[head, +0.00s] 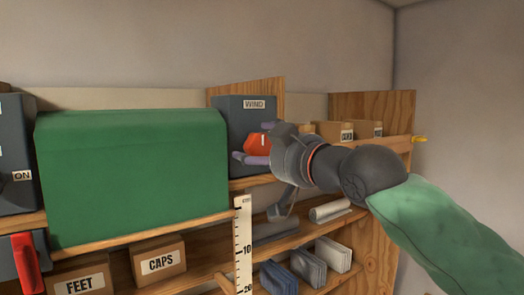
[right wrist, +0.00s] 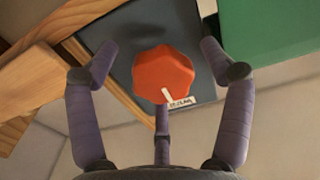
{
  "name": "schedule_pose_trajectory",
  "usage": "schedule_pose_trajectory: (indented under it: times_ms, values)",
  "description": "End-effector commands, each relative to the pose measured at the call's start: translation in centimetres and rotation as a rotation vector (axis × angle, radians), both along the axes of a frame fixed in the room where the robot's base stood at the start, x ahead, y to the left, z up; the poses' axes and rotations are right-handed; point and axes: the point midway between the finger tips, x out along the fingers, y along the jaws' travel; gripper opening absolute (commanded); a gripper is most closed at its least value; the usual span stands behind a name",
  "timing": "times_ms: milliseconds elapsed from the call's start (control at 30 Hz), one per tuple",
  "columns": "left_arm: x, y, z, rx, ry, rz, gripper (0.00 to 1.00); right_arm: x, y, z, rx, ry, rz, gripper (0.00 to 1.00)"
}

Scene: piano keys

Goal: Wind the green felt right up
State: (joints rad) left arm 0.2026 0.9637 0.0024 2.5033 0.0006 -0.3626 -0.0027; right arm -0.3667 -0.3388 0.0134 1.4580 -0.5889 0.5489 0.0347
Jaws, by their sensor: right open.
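The green felt (head: 130,175) shows in the head view as a broad, smooth green cover with a rounded top edge, at the left on the upper shelf. A corner of green shows in the right wrist view (right wrist: 270,35). To its right is a dark grey box (head: 228,120) labelled WIND, with an orange-red faceted knob (head: 257,145). The knob (right wrist: 163,74) has a white pointer mark beside the label. My right gripper (head: 262,141) is open, its three fingers spread around the knob with gaps between. My left gripper is not in view.
A white ruler (head: 243,245) stands upright below the felt's right edge. Boxes labelled FEET (head: 82,284) and CAPS (head: 159,262) sit on the lower shelf. Grey folded cloths (head: 307,268) lie below my right arm. A red lever (head: 26,264) is far left.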

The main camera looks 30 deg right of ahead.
Motion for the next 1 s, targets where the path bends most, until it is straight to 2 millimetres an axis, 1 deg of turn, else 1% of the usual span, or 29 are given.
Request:
schedule_pose_trajectory:
  times_ms: [167, 267, 400, 600, 800, 1000]
  values:
    - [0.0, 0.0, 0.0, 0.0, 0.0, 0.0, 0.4, -1.3, -0.1, 0.2, 0.0, -0.005, 0.002, 0.81]
    - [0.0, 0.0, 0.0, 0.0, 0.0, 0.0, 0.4, -2.9, -0.3, 0.2, 0.001, -0.006, 0.001, 0.81]
    - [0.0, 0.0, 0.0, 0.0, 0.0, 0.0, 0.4, -5.8, -0.4, 0.2, 0.001, -0.005, 0.004, 0.81]
    - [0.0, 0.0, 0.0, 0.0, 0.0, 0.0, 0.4, -9.3, -0.7, 0.1, 0.0, -0.003, 0.005, 0.81]
    - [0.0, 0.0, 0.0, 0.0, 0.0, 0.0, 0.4, -11.0, -0.7, 0.0, -0.001, 0.0, 0.004, 0.81]
    - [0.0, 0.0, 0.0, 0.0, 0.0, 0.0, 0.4, -11.8, -0.9, 0.0, -0.001, 0.0, 0.001, 0.81]
